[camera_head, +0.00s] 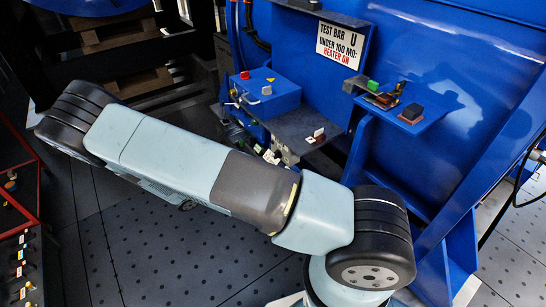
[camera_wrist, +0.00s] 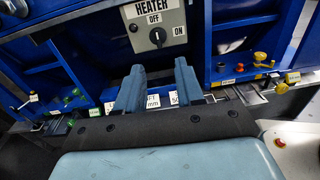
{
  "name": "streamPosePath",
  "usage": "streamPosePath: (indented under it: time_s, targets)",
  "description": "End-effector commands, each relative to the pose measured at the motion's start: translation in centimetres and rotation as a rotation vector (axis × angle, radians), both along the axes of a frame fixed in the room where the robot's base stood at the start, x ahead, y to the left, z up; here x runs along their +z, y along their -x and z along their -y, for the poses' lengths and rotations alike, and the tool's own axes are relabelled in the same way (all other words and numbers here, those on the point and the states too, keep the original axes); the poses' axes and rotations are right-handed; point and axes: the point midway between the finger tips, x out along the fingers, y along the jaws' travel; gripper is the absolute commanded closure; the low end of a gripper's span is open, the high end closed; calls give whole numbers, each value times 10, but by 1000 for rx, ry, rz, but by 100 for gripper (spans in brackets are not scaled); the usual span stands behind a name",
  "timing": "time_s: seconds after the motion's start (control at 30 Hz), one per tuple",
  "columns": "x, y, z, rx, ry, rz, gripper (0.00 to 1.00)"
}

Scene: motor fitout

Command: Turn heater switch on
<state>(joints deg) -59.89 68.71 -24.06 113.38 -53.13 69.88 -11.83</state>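The heater switch (camera_wrist: 157,36) is a dark round knob with a light pointer on a grey plate, in the wrist view at the top middle. The plate (camera_wrist: 143,14) reads HEATER, with OFF above the knob and ON to its right. The pointer looks upright, toward OFF. My gripper (camera_wrist: 160,78) is open, its two blue-grey fingers apart with nothing between them. The fingers show below the switch in the picture and do not appear to touch it. In the head view I cannot make out the gripper or the switch.
A sign (camera_head: 341,43) on the blue machine reads HEATER ON. A blue box (camera_head: 267,97) with a red button stands below it, and a blue shelf (camera_head: 425,112) holds small parts to the right. In the wrist view, a yellow knob (camera_wrist: 260,56) sits right of the switch.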

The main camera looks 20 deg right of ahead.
Motion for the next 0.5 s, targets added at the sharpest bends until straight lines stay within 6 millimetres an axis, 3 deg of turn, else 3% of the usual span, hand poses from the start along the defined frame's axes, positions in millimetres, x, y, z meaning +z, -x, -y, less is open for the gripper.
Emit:
streamPosePath:
  time_s: [0.27,0.5]
  targets:
    - [-8,-4,6,31,38,-11,63]
    - [-8,-14,41,29,37,-11,63]
